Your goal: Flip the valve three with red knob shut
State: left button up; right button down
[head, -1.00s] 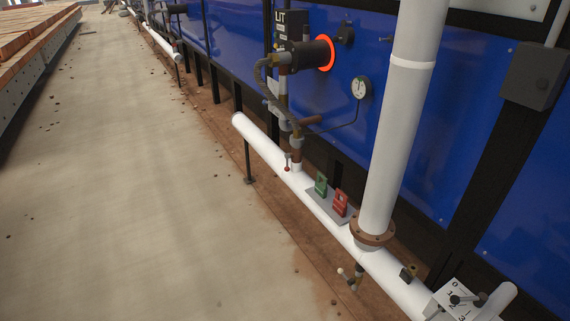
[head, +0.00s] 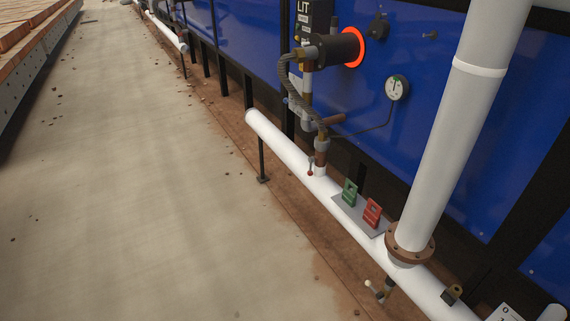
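A small lever with a red knob (head: 310,172) hangs at the base of the brass fitting (head: 321,158) on the low white pipe (head: 280,149). The knob is at the lower end of its short stem, on the walkway side of the pipe. At this size I cannot tell whether that valve is open or shut. No number three shows beside it. Neither of my grippers is in view.
A brown-handled lever (head: 333,120) sits above the red knob. Green (head: 350,193) and red (head: 372,212) tags stand on the pipe. A lower valve has a white knob (head: 369,285). A thick white pipe (head: 453,130) rises at right.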

aim_at(311, 159)
jog(key=i+j+u, duration=0.1)
jog(key=i+j, duration=1.3)
jog(key=i, duration=0.15)
jog(key=j+u, duration=0.05)
